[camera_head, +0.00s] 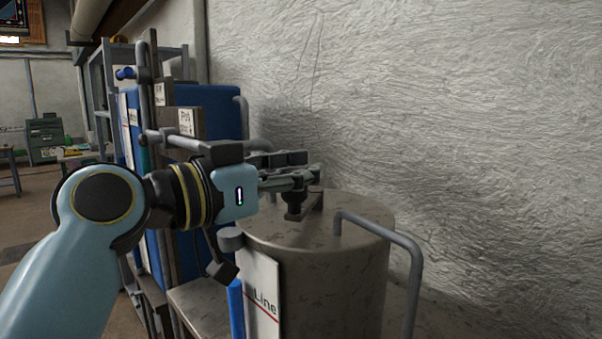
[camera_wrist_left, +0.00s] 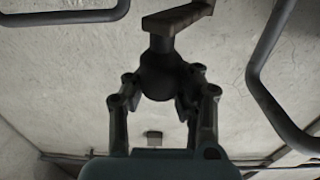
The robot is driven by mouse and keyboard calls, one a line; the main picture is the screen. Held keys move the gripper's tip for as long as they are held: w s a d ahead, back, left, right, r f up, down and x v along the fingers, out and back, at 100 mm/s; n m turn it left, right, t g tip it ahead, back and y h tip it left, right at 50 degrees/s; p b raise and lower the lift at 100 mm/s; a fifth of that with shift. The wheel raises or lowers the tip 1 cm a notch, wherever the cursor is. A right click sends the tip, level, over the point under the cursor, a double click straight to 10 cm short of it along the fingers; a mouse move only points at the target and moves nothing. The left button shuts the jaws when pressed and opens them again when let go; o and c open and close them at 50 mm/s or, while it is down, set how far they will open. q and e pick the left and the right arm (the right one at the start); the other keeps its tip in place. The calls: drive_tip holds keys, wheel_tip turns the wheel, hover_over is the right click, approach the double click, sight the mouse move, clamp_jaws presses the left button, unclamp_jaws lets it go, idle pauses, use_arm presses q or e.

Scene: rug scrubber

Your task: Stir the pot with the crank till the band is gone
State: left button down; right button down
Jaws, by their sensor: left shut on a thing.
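The pot (camera_head: 335,285) is a grey metal drum standing against the pale wall. A white label (camera_head: 263,300) reading "Line", with a thin red line across it, is on its front. The crank (camera_head: 312,206) sits on top of the pot, and its bar also shows at the top of the left wrist view (camera_wrist_left: 185,15). My left gripper (camera_head: 298,182) is above the lid, shut on the crank's dark round knob (camera_wrist_left: 160,78), which lies between its fingers. The inside of the pot is hidden, and I see no band. My right gripper is out of view.
A bent grey pipe handle (camera_head: 408,255) stands at the pot's right side. Blue panels (camera_head: 222,110), pipes and labelled boards stand close on the left behind my arm. A green cabinet (camera_head: 45,138) is far back left, with open floor before it.

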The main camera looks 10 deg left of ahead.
use_arm(q)
drive_tip(key=shift+s+d+f, duration=0.1)
drive_tip(key=shift+f, duration=0.25)
drive_tip(key=c, duration=1.5)
unclamp_jaws()
drive_tip(key=shift+s, duration=0.1)
drive_tip(key=o, duration=0.5)
drive_tip(key=shift+s+r, duration=0.3)
drive_tip(key=shift+s, duration=0.1)
drive_tip(key=shift+c, duration=0.2)
drive_tip(key=shift+o, duration=0.5)
drive_tip(key=shift+w, duration=0.25)
drive_tip(key=v, duration=1.2)
